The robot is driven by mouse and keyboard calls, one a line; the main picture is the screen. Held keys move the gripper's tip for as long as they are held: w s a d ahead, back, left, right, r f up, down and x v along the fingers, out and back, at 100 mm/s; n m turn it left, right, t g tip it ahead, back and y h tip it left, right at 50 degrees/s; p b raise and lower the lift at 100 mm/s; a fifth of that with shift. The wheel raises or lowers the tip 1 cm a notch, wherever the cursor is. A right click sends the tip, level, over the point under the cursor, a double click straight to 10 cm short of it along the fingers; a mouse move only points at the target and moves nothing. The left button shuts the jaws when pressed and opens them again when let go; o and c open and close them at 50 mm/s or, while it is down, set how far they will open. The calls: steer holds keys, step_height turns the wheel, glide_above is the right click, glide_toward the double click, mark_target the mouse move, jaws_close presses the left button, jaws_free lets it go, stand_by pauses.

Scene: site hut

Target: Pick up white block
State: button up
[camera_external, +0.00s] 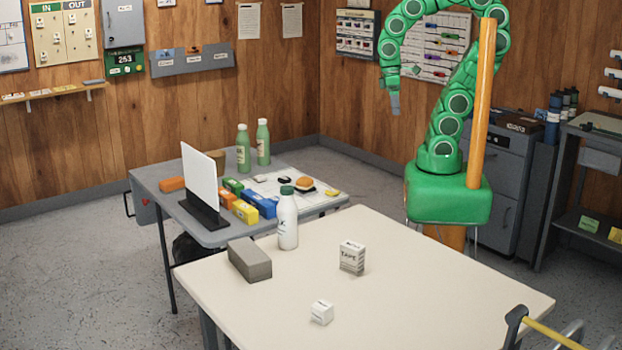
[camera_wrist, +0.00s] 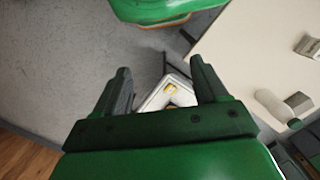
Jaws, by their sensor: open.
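The small white block (camera_external: 322,312) sits on the cream table (camera_external: 420,290) near its front edge in the external view, with faint dark marks on its faces. I do not make it out in the wrist view. My gripper (camera_external: 394,104) hangs high at the back, well above and behind the tables, far from the block. In the wrist view its two dark fingers (camera_wrist: 160,72) are spread apart and hold nothing. A white item with yellow patches (camera_wrist: 168,92) shows beyond the gap between them, partly hidden by the gripper.
On the cream table stand a TAPE box (camera_external: 352,257), a white bottle with a green cap (camera_external: 288,220) and a grey block (camera_external: 250,260). The grey table (camera_external: 160,180) behind holds a white panel (camera_external: 203,178), coloured blocks and green bottles (camera_external: 263,143). The cream table's right side is clear.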

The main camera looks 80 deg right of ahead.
steer(key=w+a+f+m+t+y, duration=0.2)
steer(key=w+a+f+t+y, duration=0.1)
steer(key=w+a, duration=1.25)
steer(key=w+a+f+m+y, duration=0.2)
steer(key=w+a+m, duration=0.1)
steer(key=a, duration=1)
steer(key=w+a+f+m+y, duration=0.2)
steer(key=a+y, duration=0.1)
steer(key=a, duration=1)
steer(key=m+t+y, duration=0.3)
steer(key=m, duration=0.6)
glide_toward(317, 313)
steer(key=w+d+r, duration=0.3)
steer(key=d+r, duration=0.2)
steer(key=r, duration=0.6)
steer(key=s+a+f+m+t, duration=0.1)
steer(key=a+f+m, duration=0.1)
steer(key=f+m, duration=0.1)
steer(key=s+a+f+m+t, duration=0.1)
steer(key=s+a+f+m, duration=0.1)
steer(key=f, duration=0.3)
steer(key=s+a+f+m+t, duration=0.1)
steer(key=a+f+m, duration=0.2)
steer(key=f, duration=0.2)
steer(key=shift+s+m, duration=0.15)
steer(key=shift+m, duration=0.25)
steer(key=shift+x, duration=3.85)
steer(key=shift+d, duration=0.1)
steer(key=shift+c, duration=0.4)
